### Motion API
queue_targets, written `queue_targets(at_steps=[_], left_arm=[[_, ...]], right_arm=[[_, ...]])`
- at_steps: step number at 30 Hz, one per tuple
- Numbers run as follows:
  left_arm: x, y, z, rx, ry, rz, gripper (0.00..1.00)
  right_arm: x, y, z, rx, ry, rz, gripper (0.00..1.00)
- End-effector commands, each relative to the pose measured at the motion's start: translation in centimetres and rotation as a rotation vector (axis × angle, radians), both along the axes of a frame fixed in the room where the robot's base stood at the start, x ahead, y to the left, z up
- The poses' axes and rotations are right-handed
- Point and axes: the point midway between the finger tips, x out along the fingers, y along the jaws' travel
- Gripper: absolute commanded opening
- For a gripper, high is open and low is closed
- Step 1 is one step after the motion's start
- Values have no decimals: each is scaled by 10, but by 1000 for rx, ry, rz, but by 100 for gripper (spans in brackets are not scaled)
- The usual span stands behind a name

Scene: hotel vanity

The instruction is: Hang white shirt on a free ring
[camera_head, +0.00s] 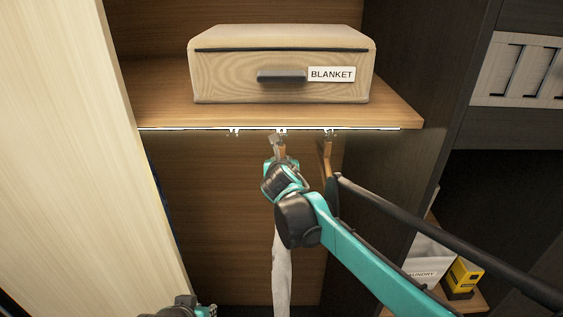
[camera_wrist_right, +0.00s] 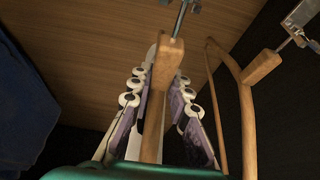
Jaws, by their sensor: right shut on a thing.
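My right gripper (camera_head: 280,152) is raised just below the rail. In the right wrist view its fingers (camera_wrist_right: 163,75) are shut on the wooden stem of a hanger (camera_wrist_right: 169,52). A thin metal pin rises from this stem to a metal fitting. I cannot tell whether they are joined. The white shirt (camera_head: 282,272) hangs down below my right gripper, its upper part hidden by my arm. The middle ring (camera_head: 281,131) is right above the gripper. The left ring (camera_head: 235,132) looks empty. The right ring (camera_head: 329,131) has another wooden hanger (camera_head: 326,165) under it. My left gripper's fingers are out of view.
A wooden shelf (camera_head: 160,108) with a BLANKET box (camera_head: 222,75) is above the rail. A pale panel (camera_head: 75,150) bounds the left. The other hanger (camera_wrist_right: 262,68) is close on the right. Blue cloth (camera_wrist_right: 25,105) is at left. A laundry bag (camera_head: 425,272) stands low at right.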

Motion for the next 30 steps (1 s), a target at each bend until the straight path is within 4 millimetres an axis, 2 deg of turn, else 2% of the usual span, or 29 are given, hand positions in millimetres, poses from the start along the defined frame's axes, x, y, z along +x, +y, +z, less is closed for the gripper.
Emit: queue_targets(at_steps=[30], left_arm=[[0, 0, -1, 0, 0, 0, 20]], right_arm=[[20, 0, 0, 0, -1, 1, 0]])
